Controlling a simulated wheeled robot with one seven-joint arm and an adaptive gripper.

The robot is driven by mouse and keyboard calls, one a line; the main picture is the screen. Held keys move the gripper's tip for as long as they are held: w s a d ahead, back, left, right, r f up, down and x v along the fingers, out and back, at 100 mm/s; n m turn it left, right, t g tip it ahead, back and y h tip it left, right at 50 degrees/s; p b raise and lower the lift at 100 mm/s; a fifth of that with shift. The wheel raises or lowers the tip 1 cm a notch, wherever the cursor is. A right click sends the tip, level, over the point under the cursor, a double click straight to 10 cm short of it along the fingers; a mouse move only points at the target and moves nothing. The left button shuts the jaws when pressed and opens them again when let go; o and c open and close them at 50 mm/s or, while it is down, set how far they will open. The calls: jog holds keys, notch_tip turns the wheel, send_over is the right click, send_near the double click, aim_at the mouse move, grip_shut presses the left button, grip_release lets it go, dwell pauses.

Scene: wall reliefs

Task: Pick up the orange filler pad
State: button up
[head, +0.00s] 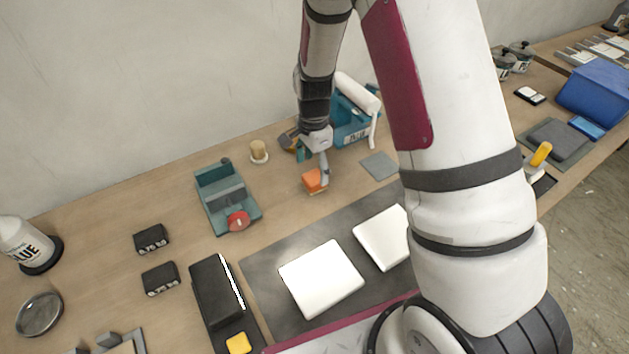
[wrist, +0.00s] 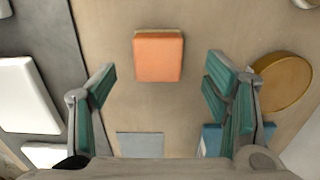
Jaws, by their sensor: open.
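The orange filler pad (head: 313,181) lies on the wooden bench between the teal tool and the grey mat. In the wrist view the orange pad (wrist: 158,57) shows as a block with an orange top and a tan edge, ahead of the fingertips and roughly centred between them. My gripper (wrist: 158,80) is open and empty, with its teal-lined fingers to either side. In the head view my gripper (head: 322,165) is just above and beside the pad, and hides little of it. I cannot tell the exact height gap.
White tiles (head: 321,278) lie on a dark grey mat (head: 265,265) in front. A teal tool (head: 226,196) stands to the left, and a blue bin (head: 350,122) stands behind my gripper. A small grey square (head: 380,166) lies to the right. Bare bench surrounds the pad.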

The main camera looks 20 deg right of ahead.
aim_at(314, 177)
notch_tip(314, 177, down, 5)
jog(key=shift+s+r+p, duration=0.1)
jog(key=shift+s+p, duration=0.05)
jog(key=shift+p, duration=0.3)
jog(key=shift+c, duration=0.2)
jog(key=c, duration=1.4)
jog(key=shift+o, duration=0.2)
jog(key=shift+r, duration=0.1)
jog(key=shift+r, duration=0.8)
notch_tip(314, 177, up, 2)
jog(key=shift+s+b, duration=0.1)
jog(key=shift+b, duration=0.3)
jog(key=s, duration=0.5)
jog(key=s+r, duration=0.1)
jog(key=s, duration=0.9)
jog(key=shift+s+r, duration=0.15)
jog(key=shift+s, duration=0.25)
